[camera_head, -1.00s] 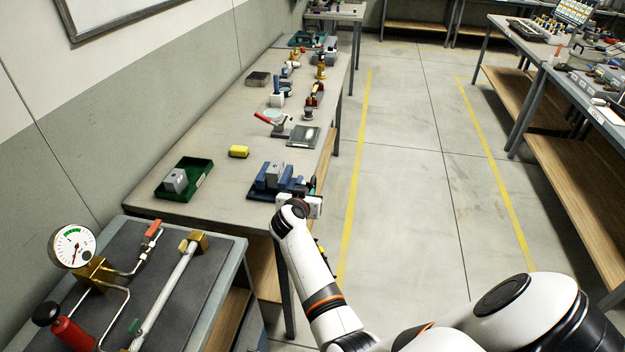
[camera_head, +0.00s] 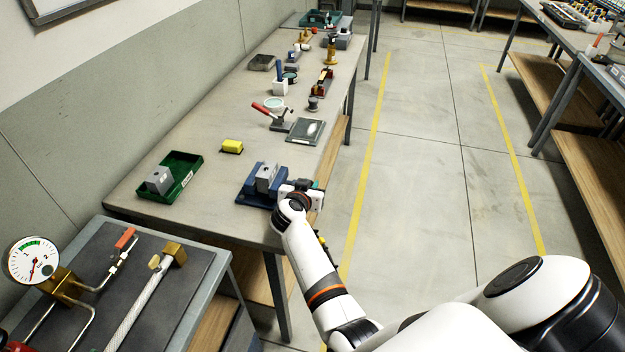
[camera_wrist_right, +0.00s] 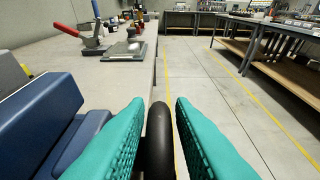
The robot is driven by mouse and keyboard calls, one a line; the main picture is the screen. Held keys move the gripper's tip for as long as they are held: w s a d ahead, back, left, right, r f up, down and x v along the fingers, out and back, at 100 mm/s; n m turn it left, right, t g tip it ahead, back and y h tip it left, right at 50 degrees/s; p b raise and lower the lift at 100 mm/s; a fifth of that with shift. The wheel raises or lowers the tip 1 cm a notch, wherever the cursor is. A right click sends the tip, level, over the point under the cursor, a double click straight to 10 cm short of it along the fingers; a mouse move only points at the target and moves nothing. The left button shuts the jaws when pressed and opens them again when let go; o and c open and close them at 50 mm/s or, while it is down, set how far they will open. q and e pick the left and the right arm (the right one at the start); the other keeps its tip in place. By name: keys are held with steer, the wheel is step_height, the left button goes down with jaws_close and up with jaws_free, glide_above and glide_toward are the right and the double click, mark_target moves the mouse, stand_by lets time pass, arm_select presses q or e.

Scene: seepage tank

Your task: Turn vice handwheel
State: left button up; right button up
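The blue vice (camera_head: 249,197) stands at the table's near right corner with a grey block (camera_head: 266,174) in its jaws. In the right wrist view the vice's blue body (camera_wrist_right: 40,118) fills the left side. My right gripper (camera_head: 316,186) is at the vice's right end, by the table edge. In the wrist view its two teal fingers (camera_wrist_right: 159,108) are apart, one on each side of a black rounded bar (camera_wrist_right: 158,140), which looks like the handwheel's rim seen edge-on. Gaps show beside the bar. The rest of the wheel is hidden. My left gripper is out of view.
A green tray (camera_head: 190,181) with a grey block and a yellow block (camera_head: 232,146) lie left of the vice. A toggle clamp with a red handle (camera_head: 268,110) stands behind it. A gauge bench (camera_head: 215,262) is at near left. The floor at right is clear.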

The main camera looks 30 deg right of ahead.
steer(key=shift+a, duration=0.15)
steer(key=shift+s+r, duration=0.1)
jaws_close()
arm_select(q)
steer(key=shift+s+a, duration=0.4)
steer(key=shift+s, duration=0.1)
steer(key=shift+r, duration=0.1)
